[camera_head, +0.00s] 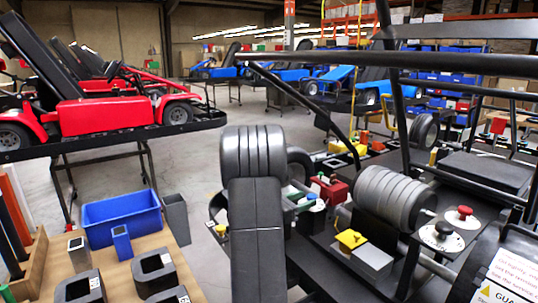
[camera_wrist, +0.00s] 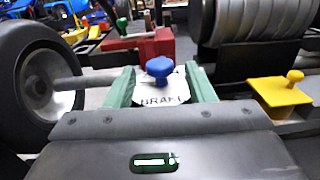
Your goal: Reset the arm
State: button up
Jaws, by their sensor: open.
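My gripper (camera_wrist: 159,74) shows in the wrist view with its two greenish fingers apart. A blue knob (camera_wrist: 159,68) on a white plate marked BRAKE (camera_wrist: 162,95) stands between or just beyond the fingers. I cannot tell whether either finger touches it. Nothing is seen held. In the head view my arm rises in the middle and hides part of the gripper, and the blue knob (camera_head: 311,197) shows just right of it.
A red box (camera_head: 330,190) with a green knob stands behind the blue knob. A yellow lever (camera_head: 350,239) on a grey box, a red knob (camera_head: 464,212) and black frame bars crowd the right. A blue bin (camera_head: 122,217) sits on a wooden table at left.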

jog(key=v, duration=1)
jog(key=d+m+g, duration=0.1)
jog(key=d+g, duration=0.1)
jog(key=d+r+m+g, duration=0.1)
jog(key=d+m+g, duration=0.1)
jog(key=d, duration=0.1)
jog(key=shift+d+r+h, duration=0.15)
jog(key=shift+d+h, duration=0.05)
jog(key=shift+h, duration=0.2)
